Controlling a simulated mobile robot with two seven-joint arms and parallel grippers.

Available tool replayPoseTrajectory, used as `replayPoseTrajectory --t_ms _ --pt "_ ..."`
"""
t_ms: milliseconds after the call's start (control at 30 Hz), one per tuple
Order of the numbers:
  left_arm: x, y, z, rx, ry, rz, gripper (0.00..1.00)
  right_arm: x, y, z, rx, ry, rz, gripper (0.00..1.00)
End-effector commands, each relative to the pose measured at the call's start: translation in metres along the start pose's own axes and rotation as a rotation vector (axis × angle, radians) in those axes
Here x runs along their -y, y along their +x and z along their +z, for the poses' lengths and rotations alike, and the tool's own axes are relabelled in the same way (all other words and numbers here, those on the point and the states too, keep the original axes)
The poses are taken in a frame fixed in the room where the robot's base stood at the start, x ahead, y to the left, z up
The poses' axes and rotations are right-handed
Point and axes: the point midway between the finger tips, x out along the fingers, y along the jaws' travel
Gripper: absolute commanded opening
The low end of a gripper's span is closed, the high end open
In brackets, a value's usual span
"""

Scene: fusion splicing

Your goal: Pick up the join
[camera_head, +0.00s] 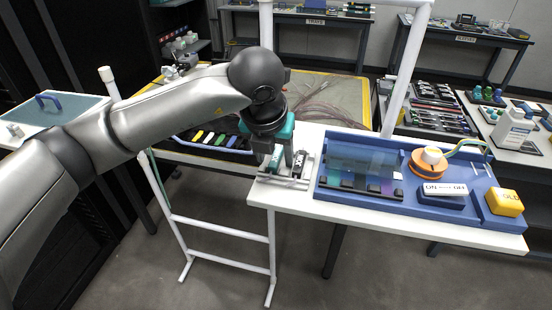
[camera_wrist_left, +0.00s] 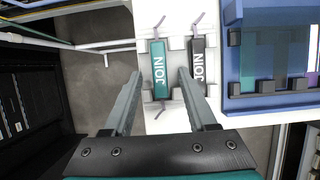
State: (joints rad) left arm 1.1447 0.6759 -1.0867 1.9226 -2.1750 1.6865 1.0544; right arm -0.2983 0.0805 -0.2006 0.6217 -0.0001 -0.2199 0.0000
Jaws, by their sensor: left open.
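Two flat pieces labelled JOIN lie side by side on a small white holder (camera_head: 284,182) at the left end of the white table. One is teal (camera_wrist_left: 158,68) and the other is black (camera_wrist_left: 197,62); the black one also shows in the head view (camera_head: 299,164). Thin grey strands stick out of their ends. My left gripper (camera_wrist_left: 159,76) is open and points down over the holder. In the wrist view its two fingers appear on either side of the teal join, with nothing held. In the head view the gripper partly hides the teal join. My right gripper is not in view.
Right of the holder is a blue tray (camera_head: 430,215) with a glassy panel, an orange spool (camera_head: 429,164), an ON/OFF block (camera_head: 445,189) and a yellow block (camera_head: 504,202). A white upright frame (camera_head: 395,90) rises behind.

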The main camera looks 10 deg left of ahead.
Motion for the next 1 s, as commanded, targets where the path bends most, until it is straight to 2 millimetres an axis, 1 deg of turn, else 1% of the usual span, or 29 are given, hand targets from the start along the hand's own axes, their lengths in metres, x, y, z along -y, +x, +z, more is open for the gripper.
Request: replayPoseTrajectory --t_ms 167,267,600,700,1000 --pt "0.0002 0.0 0.0001 0.0 0.0 0.0 0.57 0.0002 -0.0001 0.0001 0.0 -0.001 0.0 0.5" --pt "0.0002 -0.0002 0.0001 0.0 0.001 -0.001 0.47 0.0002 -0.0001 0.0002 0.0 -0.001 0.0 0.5" --pt "0.0002 -0.0005 0.0002 0.001 0.0 -0.001 0.09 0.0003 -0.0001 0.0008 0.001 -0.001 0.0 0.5" --pt "0.0002 -0.0005 0.0002 0.001 0.0 -0.001 0.0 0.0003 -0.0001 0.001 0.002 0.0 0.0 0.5" --pt "0.0001 -0.0006 0.0003 0.001 0.0 -0.001 0.0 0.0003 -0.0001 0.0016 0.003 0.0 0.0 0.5"
